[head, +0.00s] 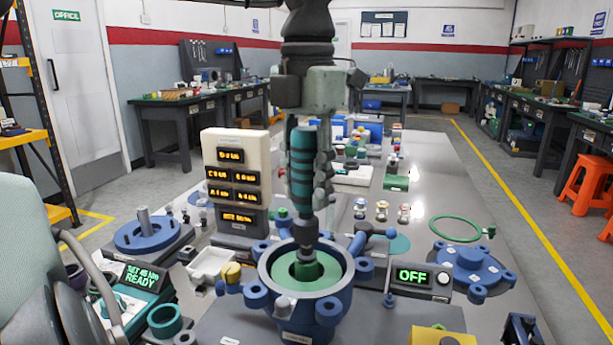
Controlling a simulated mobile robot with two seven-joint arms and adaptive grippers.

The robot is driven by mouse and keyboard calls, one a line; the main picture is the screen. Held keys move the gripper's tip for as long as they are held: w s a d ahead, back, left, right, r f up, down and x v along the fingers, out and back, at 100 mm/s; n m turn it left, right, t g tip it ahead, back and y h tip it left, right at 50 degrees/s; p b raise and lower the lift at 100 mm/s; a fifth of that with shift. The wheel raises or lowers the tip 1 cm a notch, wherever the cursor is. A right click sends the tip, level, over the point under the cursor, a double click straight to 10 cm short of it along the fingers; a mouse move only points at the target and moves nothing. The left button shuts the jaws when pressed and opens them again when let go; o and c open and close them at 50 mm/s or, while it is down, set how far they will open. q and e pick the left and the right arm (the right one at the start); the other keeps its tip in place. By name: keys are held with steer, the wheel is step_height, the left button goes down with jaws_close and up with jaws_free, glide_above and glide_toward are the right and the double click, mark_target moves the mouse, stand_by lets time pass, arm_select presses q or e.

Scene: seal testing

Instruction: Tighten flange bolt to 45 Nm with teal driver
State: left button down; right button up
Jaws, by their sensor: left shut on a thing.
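My left gripper (314,185) comes down from the top centre and is shut on the teal driver (301,150). The driver stands upright, with its dark lower end (306,232) pointing down into the blue flange housing (340,300). The bolt's head is partly hidden by the driver. A teal-cased controller (142,280) at left reads "SET 45 Nm READY". My right gripper is not in view.
A cream display panel (235,160) with amber readouts stands behind left. A box reading "OFF" (412,276) is right of the housing. A blue flanged part (470,265) and a green ring (456,228) lie farther right. The back right of the table (430,165) is clear.

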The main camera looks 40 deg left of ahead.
arm_select(q)
steer(key=shift+f+b, duration=1.05)
steer(key=shift+f, duration=0.2)
stand_by(2.2)
steer(key=shift+r, duration=0.1)
steer(key=shift+r+p, duration=1.05)
steer(key=shift+r, duration=1.4)
